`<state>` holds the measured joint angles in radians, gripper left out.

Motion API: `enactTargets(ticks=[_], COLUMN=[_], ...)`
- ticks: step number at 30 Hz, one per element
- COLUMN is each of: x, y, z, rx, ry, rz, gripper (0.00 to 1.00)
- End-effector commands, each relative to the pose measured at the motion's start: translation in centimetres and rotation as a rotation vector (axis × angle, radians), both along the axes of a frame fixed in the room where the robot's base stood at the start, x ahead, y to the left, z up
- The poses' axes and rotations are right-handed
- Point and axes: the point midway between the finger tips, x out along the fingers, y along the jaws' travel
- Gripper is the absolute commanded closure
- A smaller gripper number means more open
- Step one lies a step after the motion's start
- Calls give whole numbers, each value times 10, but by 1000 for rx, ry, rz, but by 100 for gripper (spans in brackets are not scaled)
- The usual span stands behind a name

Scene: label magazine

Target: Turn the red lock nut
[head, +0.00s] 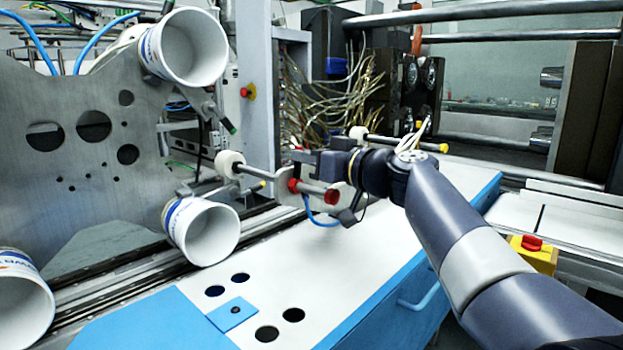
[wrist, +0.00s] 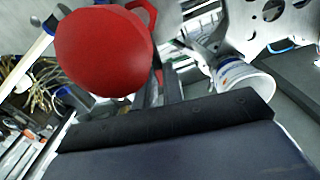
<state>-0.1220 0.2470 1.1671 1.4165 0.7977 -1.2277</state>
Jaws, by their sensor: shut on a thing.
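Two red parts show on a grey rod in the head view: a red lock nut (head: 294,186) beside a metal plate, and a red end piece (head: 332,196) at the rod's near end. My gripper (head: 305,166) is at the rod, shut on the red lock nut; its dark body partly hides the contact. In the wrist view a large rounded red part (wrist: 105,52) fills the upper left, with a red loop (wrist: 151,14) behind it.
White cups (head: 208,234) sit by the perforated metal plate (head: 75,165) at left. A white roller (head: 229,163) is on the rod's far end. A blue-edged white table (head: 372,243) with holes lies below. A yellow box with a red switch (head: 531,244) stands at right.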

Motion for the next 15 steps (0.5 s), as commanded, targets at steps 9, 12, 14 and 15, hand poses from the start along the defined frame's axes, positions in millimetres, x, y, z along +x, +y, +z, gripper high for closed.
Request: enactTargets(ticks=[9,12,14,15], x=[-6,-6,-7,-7], y=[5,5,5,5], z=[-1,0,0,0], rx=[-69,-79,-83,-85], ry=[-91,-102,-106,-109], rz=[1,1,1,1], gripper=[100,100,100,100])
